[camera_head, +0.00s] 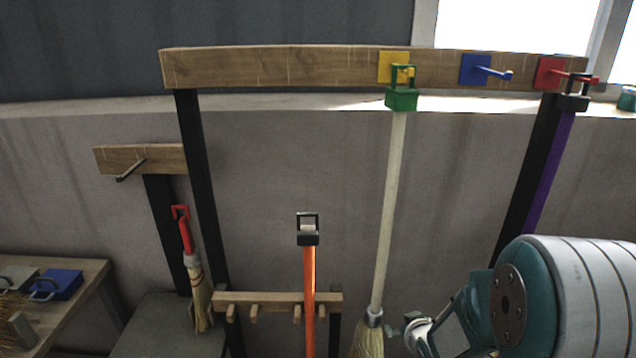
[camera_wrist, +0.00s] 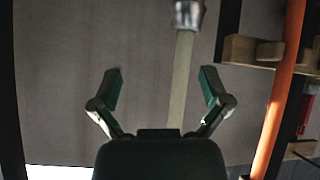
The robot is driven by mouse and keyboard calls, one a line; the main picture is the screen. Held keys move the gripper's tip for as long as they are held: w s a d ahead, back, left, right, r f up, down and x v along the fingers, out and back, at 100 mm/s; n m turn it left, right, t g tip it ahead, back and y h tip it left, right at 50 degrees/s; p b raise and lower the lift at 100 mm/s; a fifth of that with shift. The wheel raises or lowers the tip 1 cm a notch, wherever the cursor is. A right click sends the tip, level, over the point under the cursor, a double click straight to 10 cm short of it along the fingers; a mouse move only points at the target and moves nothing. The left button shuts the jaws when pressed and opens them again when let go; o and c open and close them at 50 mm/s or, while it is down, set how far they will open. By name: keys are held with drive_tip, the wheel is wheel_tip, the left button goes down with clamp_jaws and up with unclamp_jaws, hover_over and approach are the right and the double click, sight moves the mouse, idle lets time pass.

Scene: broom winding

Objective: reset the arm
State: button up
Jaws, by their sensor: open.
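My gripper (camera_wrist: 162,88) is open and empty in the wrist view, with its two green-padded fingers spread apart. The pale handle (camera_wrist: 183,80) of a broom passes behind the gap between them, apart from the fingers. In the head view my gripper (camera_head: 415,332) is low at the right, beside the lower end of that pale broom (camera_head: 388,210). Its green cap (camera_head: 401,98) hangs at the yellow-plated hook (camera_head: 394,67) on the upper beam. Part of the gripper is cut off by the lower picture edge.
The upper beam (camera_head: 290,66) also bears a blue hook (camera_head: 475,70) and a red hook (camera_head: 550,74), where a purple-handled tool (camera_head: 548,165) hangs. An orange handle (camera_head: 309,290) stands at the lower peg rack (camera_head: 270,299). A small red-handled broom (camera_head: 187,235) hangs left, near a table (camera_head: 85,285).

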drive_tip(key=s+a+r+m+g, duration=0.1)
drive_tip(key=s+a+r+g, duration=0.1)
drive_tip(key=s+r, duration=0.7)
drive_tip(key=s+a+r+m+g, duration=0.1)
drive_tip(key=s+a+r+g, duration=0.1)
drive_tip(key=s+r, duration=0.8)
drive_tip(key=s, duration=0.5)
drive_tip(key=shift+a+r+m+g+h, duration=0.25)
drive_tip(key=shift+a+m+g+h, duration=0.05)
drive_tip(key=shift+m+g, duration=0.1)
idle(0.5)
